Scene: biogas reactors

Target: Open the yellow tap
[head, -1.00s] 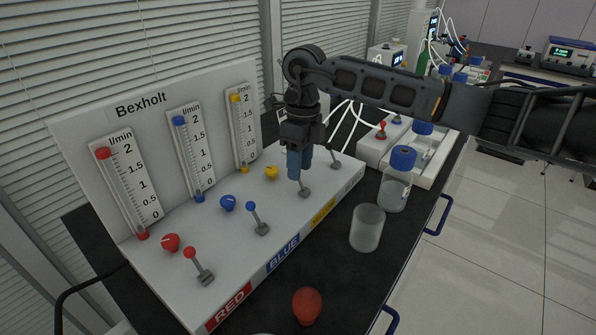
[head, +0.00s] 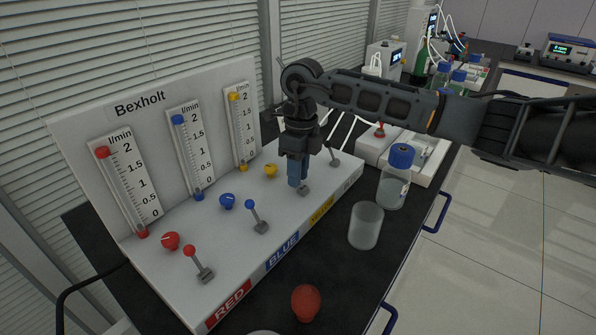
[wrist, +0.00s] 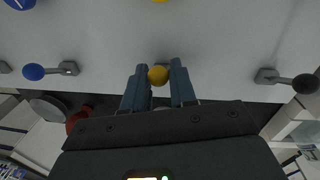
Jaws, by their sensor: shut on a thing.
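The yellow tap is a small lever with a yellow ball (wrist: 158,75) on its end. The ball sits between the two blue fingers of my gripper (wrist: 158,82) in the wrist view, and the fingers are shut on it. In the head view my gripper (head: 297,175) points down over the grey lever base (head: 303,190), behind the yellow label (head: 322,212). The fingers hide the yellow ball there. The yellow flow tube (head: 242,125) stands on the panel behind, with a yellow knob (head: 270,170) in front of it.
The blue lever (head: 257,218) and red lever (head: 198,262) stand to the left, a dark-knobbed lever (head: 333,157) to the right. A glass beaker (head: 365,226), a blue-capped bottle (head: 395,178) and a red bulb (head: 305,302) stand on the black bench in front.

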